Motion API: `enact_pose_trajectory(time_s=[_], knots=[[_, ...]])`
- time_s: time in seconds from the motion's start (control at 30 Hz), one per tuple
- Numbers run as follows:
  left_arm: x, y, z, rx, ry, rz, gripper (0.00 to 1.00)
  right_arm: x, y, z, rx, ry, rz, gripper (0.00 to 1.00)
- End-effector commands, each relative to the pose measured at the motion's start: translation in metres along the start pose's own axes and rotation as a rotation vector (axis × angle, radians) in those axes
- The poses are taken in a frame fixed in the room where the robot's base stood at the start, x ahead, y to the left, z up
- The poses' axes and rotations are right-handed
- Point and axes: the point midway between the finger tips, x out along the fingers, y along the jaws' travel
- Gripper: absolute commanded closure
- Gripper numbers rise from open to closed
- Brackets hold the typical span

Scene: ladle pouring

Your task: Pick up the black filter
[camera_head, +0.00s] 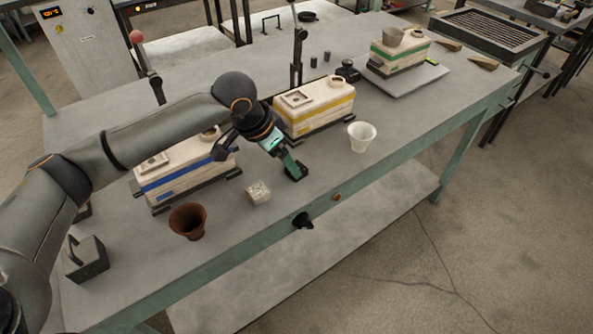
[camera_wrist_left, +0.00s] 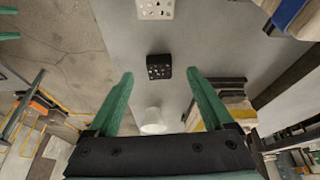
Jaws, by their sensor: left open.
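The black filter (camera_wrist_left: 159,67) is a small dark block with holes in its top. It lies on the grey table in the left wrist view, ahead of my left gripper (camera_wrist_left: 160,75), in line with the gap between the fingertips. In the head view the black filter (camera_head: 297,173) is partly hidden behind the green finger of my left gripper (camera_head: 289,163), which points down at it. My left gripper is open with nothing held. Whether its fingers are level with the filter is hard to tell. My right gripper is not in view.
A white perforated block (camera_head: 258,193) lies left of the black filter. A brown cup (camera_head: 188,221) and a white cup (camera_head: 362,136) stand on the table (camera_head: 330,178). Moulds with blue (camera_head: 180,177), yellow (camera_head: 316,110) and green (camera_head: 400,55) stripes stand behind.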

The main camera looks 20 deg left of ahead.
Motion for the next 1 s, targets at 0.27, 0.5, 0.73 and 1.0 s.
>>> enact_pose_trajectory(time_s=[0.27, 0.5, 0.73, 1.0], knots=[[0.041, 0.002, -0.002, 0.001, -0.002, 0.001, 0.15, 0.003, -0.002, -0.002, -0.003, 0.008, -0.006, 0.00], [0.046, 0.002, -0.002, 0.002, 0.000, 0.000, 0.15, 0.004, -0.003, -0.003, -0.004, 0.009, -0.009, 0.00], [0.046, 0.002, -0.002, 0.002, 0.000, 0.000, 0.33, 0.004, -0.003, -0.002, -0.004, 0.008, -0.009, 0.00], [0.046, 0.002, -0.002, 0.002, 0.000, 0.000, 0.63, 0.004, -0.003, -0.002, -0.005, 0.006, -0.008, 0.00]])
